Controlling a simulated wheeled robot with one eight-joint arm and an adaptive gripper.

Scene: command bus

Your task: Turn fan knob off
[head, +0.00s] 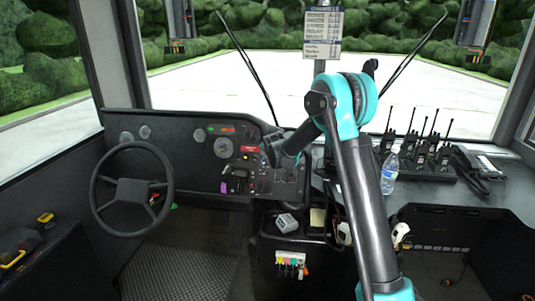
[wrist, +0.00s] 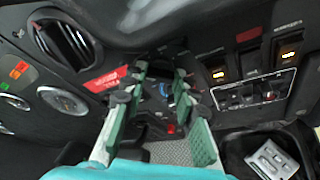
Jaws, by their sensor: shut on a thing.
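The fan knob (wrist: 164,90) is a small dark part with blue marking on the dashboard, seen between my fingers in the wrist view. My gripper (wrist: 160,75) has one finger on each side of it, shut on it with a gap the width of the knob. The fingertips partly hide the knob, and its exact angle cannot be read. In the head view my gripper (head: 275,149) reaches down to the right part of the dash panel (head: 200,165); the knob itself is too small to tell there.
Lit rocker switches (wrist: 288,54) sit right of my gripper, with a round air vent (wrist: 65,42) and a red label (wrist: 104,82) to its left. The steering wheel (head: 133,192) is at left. A water bottle (head: 390,170) and several radios (head: 420,150) stand at right.

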